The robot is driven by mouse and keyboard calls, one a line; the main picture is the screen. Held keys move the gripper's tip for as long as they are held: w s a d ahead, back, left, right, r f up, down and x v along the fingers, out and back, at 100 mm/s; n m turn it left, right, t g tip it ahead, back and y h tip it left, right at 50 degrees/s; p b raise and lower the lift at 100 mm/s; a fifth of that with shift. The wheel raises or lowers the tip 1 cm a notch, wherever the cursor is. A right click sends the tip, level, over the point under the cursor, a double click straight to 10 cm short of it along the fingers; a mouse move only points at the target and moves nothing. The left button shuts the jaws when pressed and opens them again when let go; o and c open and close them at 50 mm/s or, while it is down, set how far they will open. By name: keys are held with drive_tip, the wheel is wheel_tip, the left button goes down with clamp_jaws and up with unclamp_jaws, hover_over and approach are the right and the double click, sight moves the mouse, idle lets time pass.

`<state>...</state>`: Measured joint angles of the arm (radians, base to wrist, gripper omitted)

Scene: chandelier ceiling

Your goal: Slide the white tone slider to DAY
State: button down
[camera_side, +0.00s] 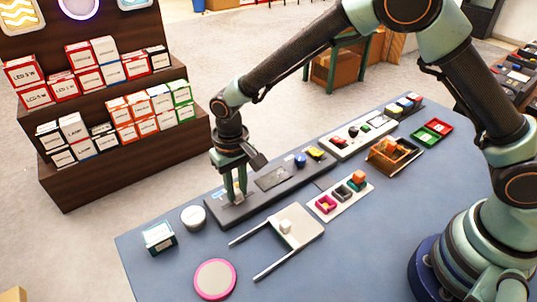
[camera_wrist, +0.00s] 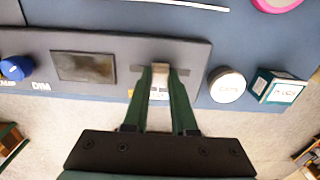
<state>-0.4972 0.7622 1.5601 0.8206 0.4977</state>
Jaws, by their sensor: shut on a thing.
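The dark grey panel (camera_side: 268,182) lies along the back edge of the blue table; it also shows in the wrist view (camera_wrist: 125,50). The white tone slider (camera_wrist: 160,72) sits near one end of the panel, the left end in the side view and the right end in the wrist view. My gripper (camera_side: 236,199) points down over that end, and its green fingers are shut on the slider. In the wrist view, my gripper (camera_wrist: 160,79) has a fingertip on each side of it. A small label (camera_wrist: 158,94) beside the slider is partly hidden, and I cannot read its words.
The panel also carries a dark screen (camera_wrist: 84,66) and a blue knob (camera_wrist: 15,68). A round white canister (camera_side: 193,217) and a small green-and-white box (camera_side: 159,237) stand off the slider end. A white tray (camera_side: 301,235) and a pink-rimmed disc (camera_side: 215,279) lie in front.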

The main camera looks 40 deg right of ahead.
sight(237, 191)
drive_tip(key=c, duration=0.7)
unclamp_jaws()
wheel_tip(237, 191, up, 12)
drive_tip(key=shift+r, duration=0.1)
drive_tip(key=s+d+r+t, duration=0.35)
drive_tip(key=d+r, duration=0.55)
drive_tip(key=d, duration=0.3)
drive_tip(key=s+d, duration=0.3)
drive_tip(key=s+d+t, duration=0.1)
drive_tip(key=s+d, duration=0.2)
drive_tip(key=d, duration=0.1)
drive_tip(key=s+d+t, duration=0.1)
drive_tip(key=s+d, duration=0.2)
drive_tip(key=shift+s+d+r, duration=0.25)
drive_tip(key=shift+d+r, duration=0.05)
